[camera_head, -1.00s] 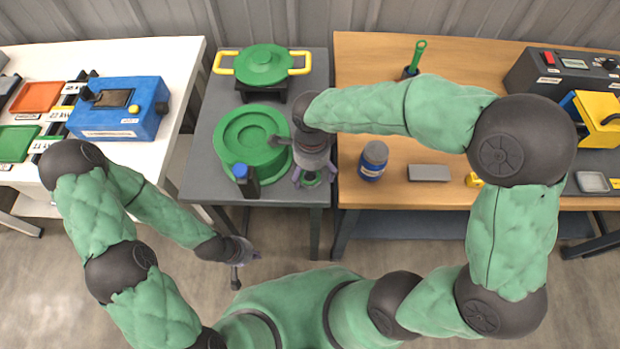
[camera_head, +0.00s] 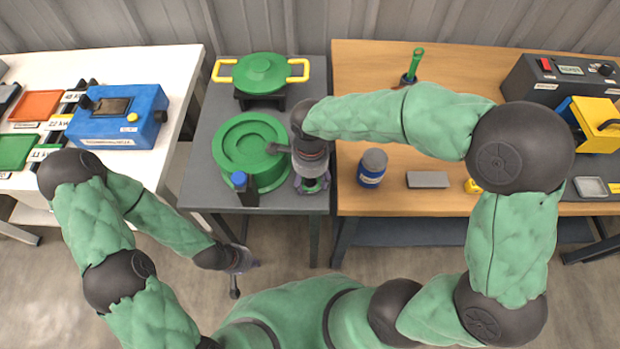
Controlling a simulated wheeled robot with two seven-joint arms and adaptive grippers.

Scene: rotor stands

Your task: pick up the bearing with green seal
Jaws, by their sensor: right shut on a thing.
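My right gripper (camera_head: 311,184) points down at the right front of the grey table, beside the round green stand. It is shut on the bearing with green seal (camera_head: 312,186), a small green and dark ring at its fingertips, mostly hidden by the gripper. I cannot tell whether the bearing touches the table. My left gripper (camera_head: 238,284) hangs low in front of the grey table, over the floor, away from the objects. Its fingers are too small and dark to tell whether they are open.
A green lid with yellow handles (camera_head: 262,72) is behind. A blue jar (camera_head: 372,168) and grey block (camera_head: 428,180) stand on the wooden table (camera_head: 450,80).

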